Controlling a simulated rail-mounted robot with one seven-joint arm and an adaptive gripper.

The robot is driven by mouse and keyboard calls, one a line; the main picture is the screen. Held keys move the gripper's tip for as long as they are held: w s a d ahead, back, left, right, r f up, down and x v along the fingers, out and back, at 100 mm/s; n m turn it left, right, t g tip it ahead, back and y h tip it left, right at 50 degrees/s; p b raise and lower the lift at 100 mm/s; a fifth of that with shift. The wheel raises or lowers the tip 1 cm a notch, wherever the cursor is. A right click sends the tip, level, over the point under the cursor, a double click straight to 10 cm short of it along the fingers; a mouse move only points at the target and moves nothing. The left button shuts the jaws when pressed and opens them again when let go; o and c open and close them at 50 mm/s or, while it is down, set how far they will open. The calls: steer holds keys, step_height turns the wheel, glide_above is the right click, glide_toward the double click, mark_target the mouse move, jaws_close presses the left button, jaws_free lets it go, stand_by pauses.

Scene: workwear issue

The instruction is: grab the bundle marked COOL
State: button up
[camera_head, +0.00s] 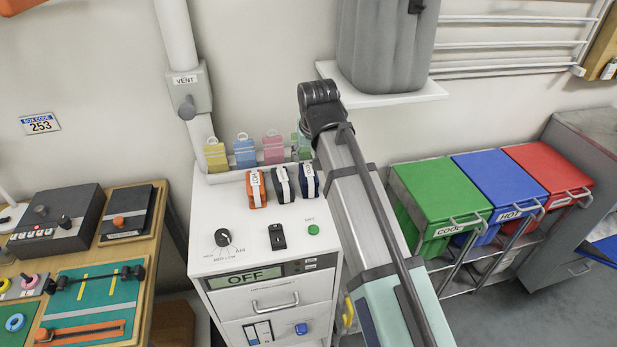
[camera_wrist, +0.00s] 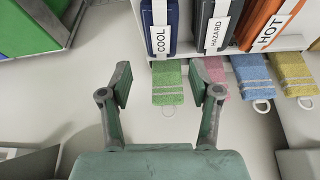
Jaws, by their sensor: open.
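The bundle marked COOL (camera_wrist: 171,14) is dark navy with a white label band, at the top of the wrist view. In the head view the navy bundle (camera_head: 308,182) stands at the right end of a row of three on the white cabinet top, close beside my arm. My gripper (camera_wrist: 165,84) is open and empty. The COOL bundle lies beyond its fingertips, apart from them. The gripper is hidden behind my arm in the head view. A dark grey HAZARD bundle (camera_wrist: 206,14) and an orange HOT bundle (camera_wrist: 262,18) stand beside COOL.
Hanging cloths, green (camera_wrist: 170,84), pink, blue (camera_wrist: 252,75) and yellow, line the wall by the bundles. The white cabinet (camera_head: 225,200) has a dial and switch. Green (camera_head: 440,190), blue and red lidded bins stand right. A grey container (camera_head: 385,45) sits on a shelf above.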

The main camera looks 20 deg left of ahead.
mark_target(309, 170)
steer(key=p+x, duration=0.1)
steer(key=x, duration=0.6)
steer(key=shift+p+x, duration=1.1)
steer(key=shift+x, duration=1.5)
steer(key=shift+s+f, duration=0.15)
steer(key=shift+f, duration=0.25)
steer(key=c, duration=0.9)
